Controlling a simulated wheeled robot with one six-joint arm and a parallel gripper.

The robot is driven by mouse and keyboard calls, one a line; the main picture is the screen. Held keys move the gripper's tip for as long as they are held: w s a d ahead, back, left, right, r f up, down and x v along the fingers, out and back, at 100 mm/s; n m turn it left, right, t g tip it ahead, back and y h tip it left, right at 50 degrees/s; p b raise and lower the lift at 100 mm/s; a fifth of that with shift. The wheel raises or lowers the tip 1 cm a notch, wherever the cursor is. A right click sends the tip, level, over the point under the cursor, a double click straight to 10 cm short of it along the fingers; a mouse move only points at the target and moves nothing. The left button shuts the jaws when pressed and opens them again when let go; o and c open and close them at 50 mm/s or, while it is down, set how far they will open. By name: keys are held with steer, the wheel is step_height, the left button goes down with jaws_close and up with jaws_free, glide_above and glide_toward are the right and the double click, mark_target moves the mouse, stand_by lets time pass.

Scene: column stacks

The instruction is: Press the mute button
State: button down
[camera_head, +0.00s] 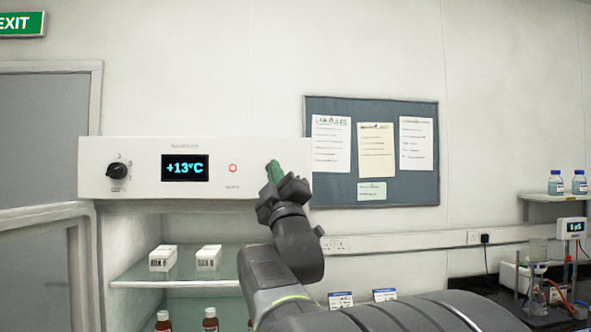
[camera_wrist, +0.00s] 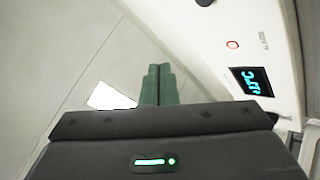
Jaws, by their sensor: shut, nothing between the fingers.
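The mute button (camera_head: 233,168) is a small round button with a red ring on the white front panel (camera_head: 210,146) of the fridge unit, right of the display. A small label sits below it, too small to read. It also shows in the wrist view (camera_wrist: 232,44), upper right. My gripper (camera_head: 273,172) has green fingers and is to the right of the button in the head view, hiding part of the panel's right end. In the wrist view the fingers (camera_wrist: 158,70) are together, empty, and left of the button, apart from it.
A display (camera_head: 185,168) reads +13°C, with a black knob (camera_head: 117,171) at its left. Below, glass shelves hold white boxes (camera_head: 163,258) and brown bottles (camera_head: 210,320). A glass door (camera_head: 40,270) stands open at left. A notice board (camera_head: 345,190) hangs right.

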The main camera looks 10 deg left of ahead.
steer(key=shift+w, duration=0.15)
steer(key=w+a+p, duration=0.2)
steer(key=w+p, duration=0.1)
steer(key=w, duration=0.5)
steer(key=shift+w+a, duration=0.15)
steer(key=shift+a, duration=0.05)
stand_by(2.0)
steer(key=shift+w+a, duration=0.15)
steer(key=shift+w, duration=0.3)
steer(key=shift+w+a+b, duration=0.1)
steer(key=shift+w+b, duration=0.25)
stand_by(0.6)
steer(key=shift+s+f, duration=0.1)
steer(key=shift+s+d+b, duration=0.25)
steer(key=shift+s+b, duration=0.4)
steer(key=shift+b, duration=0.15)
